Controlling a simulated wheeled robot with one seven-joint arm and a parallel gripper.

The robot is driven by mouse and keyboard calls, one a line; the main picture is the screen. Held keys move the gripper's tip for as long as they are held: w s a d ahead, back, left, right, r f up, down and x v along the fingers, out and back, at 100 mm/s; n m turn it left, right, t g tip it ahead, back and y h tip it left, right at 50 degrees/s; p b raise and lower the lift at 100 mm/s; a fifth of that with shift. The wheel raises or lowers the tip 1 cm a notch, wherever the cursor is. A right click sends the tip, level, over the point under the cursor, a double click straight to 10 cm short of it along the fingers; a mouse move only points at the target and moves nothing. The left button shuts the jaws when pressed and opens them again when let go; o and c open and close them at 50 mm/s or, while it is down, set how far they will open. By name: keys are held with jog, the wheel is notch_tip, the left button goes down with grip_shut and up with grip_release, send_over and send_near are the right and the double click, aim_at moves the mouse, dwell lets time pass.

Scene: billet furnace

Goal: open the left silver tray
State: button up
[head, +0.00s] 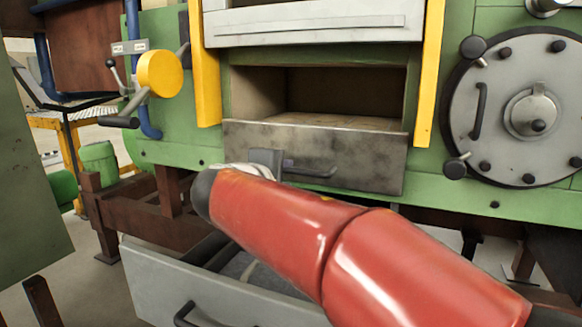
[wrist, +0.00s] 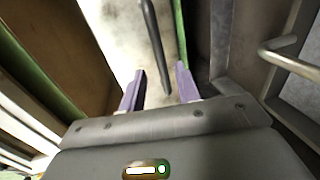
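A light silver-grey tray (head: 165,275) at the lower left stands pulled out below the furnace, with its dark handle (head: 186,314) on the front. Above it, a dark, stained metal panel (head: 365,158) fronts an open box-like cavity and carries a bar handle (head: 310,172). My gripper (head: 285,160) is at the left end of this panel handle, partly hidden by my red arm. In the wrist view the purple fingers of my gripper (wrist: 158,88) are apart, with the dark bar (wrist: 154,48) between them. I cannot tell whether either finger touches it.
A silver-grey upper front (head: 320,30) is above the cavity, between yellow posts (head: 432,75). A round bolted hatch (head: 520,105) is at the right. A yellow knob with levers (head: 160,74) is at the left. Another metal handle (wrist: 290,60) is close to my gripper's right.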

aim_at(296, 172)
jog(key=x, duration=0.7)
jog(key=shift+w+d+p, duration=0.1)
jog(key=shift+d+p, duration=0.05)
jog(key=shift+p, duration=0.15)
grip_shut()
